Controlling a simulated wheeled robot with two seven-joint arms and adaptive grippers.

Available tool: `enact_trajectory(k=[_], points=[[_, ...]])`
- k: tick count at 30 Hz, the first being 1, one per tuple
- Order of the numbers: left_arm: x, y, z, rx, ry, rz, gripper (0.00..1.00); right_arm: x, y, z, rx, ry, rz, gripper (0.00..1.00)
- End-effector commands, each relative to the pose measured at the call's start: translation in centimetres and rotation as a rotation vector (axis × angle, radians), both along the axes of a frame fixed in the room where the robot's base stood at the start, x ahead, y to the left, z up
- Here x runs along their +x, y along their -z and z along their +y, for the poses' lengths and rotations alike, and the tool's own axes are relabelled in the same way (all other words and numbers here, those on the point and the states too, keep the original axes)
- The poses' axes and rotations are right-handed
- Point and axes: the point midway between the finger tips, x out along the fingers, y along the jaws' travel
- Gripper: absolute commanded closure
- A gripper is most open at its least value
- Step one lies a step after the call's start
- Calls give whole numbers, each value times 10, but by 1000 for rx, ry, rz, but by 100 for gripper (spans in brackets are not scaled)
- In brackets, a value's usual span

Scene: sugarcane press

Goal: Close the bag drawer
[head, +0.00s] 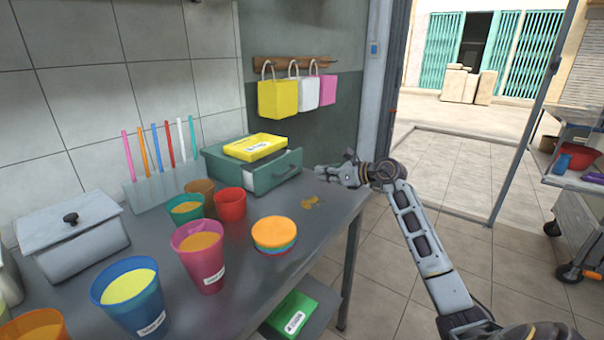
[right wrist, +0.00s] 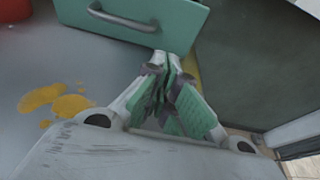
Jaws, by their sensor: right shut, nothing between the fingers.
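The bag drawer (head: 278,172) is a green drawer with a grey handle, in a green box (head: 222,168) on the grey table. My right gripper (head: 320,171) is to the right of the drawer front, low over the table's edge. Its fingers (right wrist: 170,68) are shut and empty, with tips close to the lower right part of the drawer front; I cannot tell whether they touch. My left gripper is not in view.
A red cup (head: 230,206), a stack of coloured lids (head: 274,234) and a yellow spill (head: 311,202) are on the table. Several bags, including a yellow one (head: 277,99), hang above.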

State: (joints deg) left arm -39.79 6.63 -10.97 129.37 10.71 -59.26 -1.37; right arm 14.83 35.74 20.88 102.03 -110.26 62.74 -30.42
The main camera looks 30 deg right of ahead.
Motion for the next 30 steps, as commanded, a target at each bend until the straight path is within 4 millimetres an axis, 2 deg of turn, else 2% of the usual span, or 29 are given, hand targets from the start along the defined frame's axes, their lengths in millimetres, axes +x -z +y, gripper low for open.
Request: enact_trajectory(k=[18,30], points=[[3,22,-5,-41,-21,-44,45,45,16,19,2,-1,0,100],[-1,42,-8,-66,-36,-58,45,69,16,29,2,-1,0,100]])
